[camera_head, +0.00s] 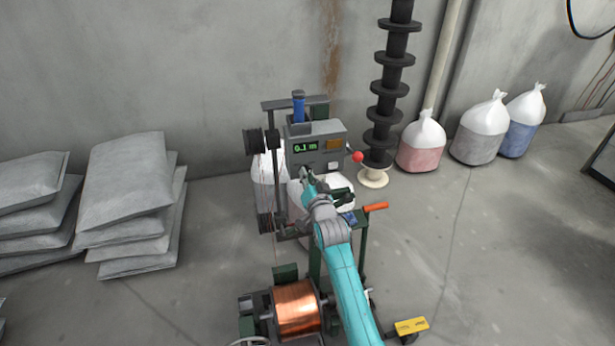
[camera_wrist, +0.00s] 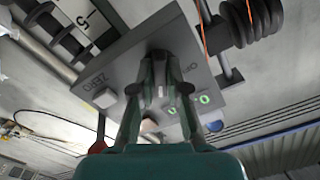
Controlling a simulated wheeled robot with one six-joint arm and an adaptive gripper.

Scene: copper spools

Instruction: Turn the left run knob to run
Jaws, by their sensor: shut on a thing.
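The grey control box (camera_head: 318,140) of the winding machine stands in the middle of the head view, with a green display reading about 0.1 m. My gripper (camera_head: 308,174) is at the lower part of its front panel. In the wrist view the panel (camera_wrist: 100,82) appears turned over, with "ZERO" lettering, a pale button (camera_wrist: 133,90) and green ring marks (camera_wrist: 204,99). My gripper (camera_wrist: 160,62) reaches the panel with its fingers closed together on a knob. The fingers hide most of the knob, so its pointer direction cannot be told.
A red-balled lever (camera_head: 357,157) sticks out right of the box. A copper spool (camera_head: 297,308) and an orange handle (camera_head: 376,207) are lower down. Grey sacks (camera_head: 128,180) lie left, with open floor between.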

